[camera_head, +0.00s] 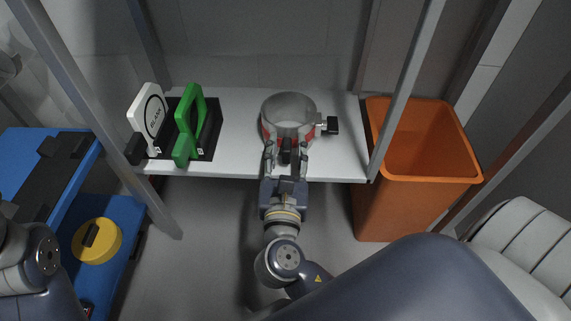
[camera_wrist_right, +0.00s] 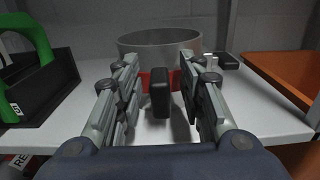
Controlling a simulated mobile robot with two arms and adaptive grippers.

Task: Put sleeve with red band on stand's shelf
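The grey metal sleeve with the red band (camera_head: 289,110) stands upright on the white shelf (camera_head: 240,128) of the stand, right of its middle. It also shows in the right wrist view (camera_wrist_right: 160,42). A black handle (camera_wrist_right: 159,93) points from the sleeve toward me, and a second black handle (camera_head: 332,125) sticks out to the right. My right gripper (camera_head: 286,150) is at the shelf's front edge, its fingers on either side of the near handle. Gaps show between the fingers and the handle, so it is open. My left arm shows at the lower left, but its gripper is out of view.
Metal posts flank the shelf. An orange bin (camera_head: 420,140) is at the right. A yellow round part (camera_head: 97,241) lies on blue surfaces at the left.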

